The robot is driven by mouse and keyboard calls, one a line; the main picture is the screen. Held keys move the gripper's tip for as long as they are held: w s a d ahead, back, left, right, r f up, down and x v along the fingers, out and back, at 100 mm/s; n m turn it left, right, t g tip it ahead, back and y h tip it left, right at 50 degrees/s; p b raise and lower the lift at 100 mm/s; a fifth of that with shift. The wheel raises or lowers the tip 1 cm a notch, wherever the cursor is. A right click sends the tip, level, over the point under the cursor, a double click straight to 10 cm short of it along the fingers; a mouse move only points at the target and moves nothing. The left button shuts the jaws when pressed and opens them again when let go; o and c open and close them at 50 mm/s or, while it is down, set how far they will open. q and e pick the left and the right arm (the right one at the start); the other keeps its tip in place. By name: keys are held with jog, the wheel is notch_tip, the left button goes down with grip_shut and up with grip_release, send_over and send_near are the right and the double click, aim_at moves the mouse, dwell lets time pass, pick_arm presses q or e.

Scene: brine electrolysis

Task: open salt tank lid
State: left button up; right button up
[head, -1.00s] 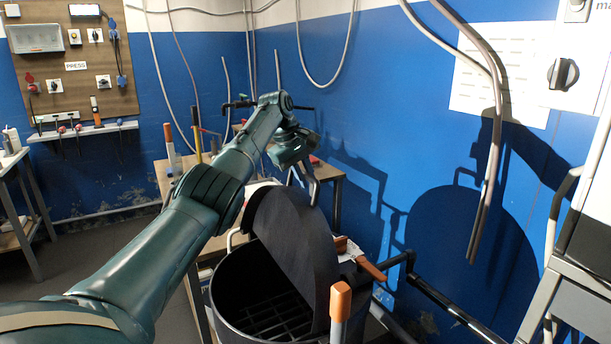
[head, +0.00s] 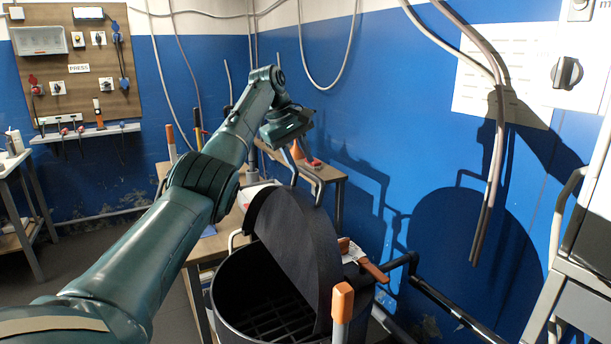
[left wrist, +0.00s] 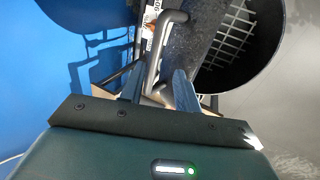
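The black round salt tank (head: 222,296) stands at the lower middle of the head view. Its dark lid (head: 297,240) is raised and stands steeply tilted over the opening, with the grid inside visible. A grey bent handle (head: 318,184) sits at the lid's upper edge; the handle (left wrist: 153,65) also shows in the left wrist view. My left gripper (head: 288,133) is above the handle. In the left wrist view my left gripper (left wrist: 159,72) has its fingers apart, with nothing clearly held between them. My right gripper is not in view.
A wooden table (head: 205,250) stands behind and left of the tank. An orange-topped post (head: 342,303) rises in front. Black pipes (head: 450,305) run to the right, near the blue wall. A metal-framed unit (head: 585,300) is at the right edge.

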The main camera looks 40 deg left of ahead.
pick_arm(q)
jog(key=v, duration=0.7)
jog(key=shift+r, duration=0.15)
jog(key=shift+s, duration=0.1)
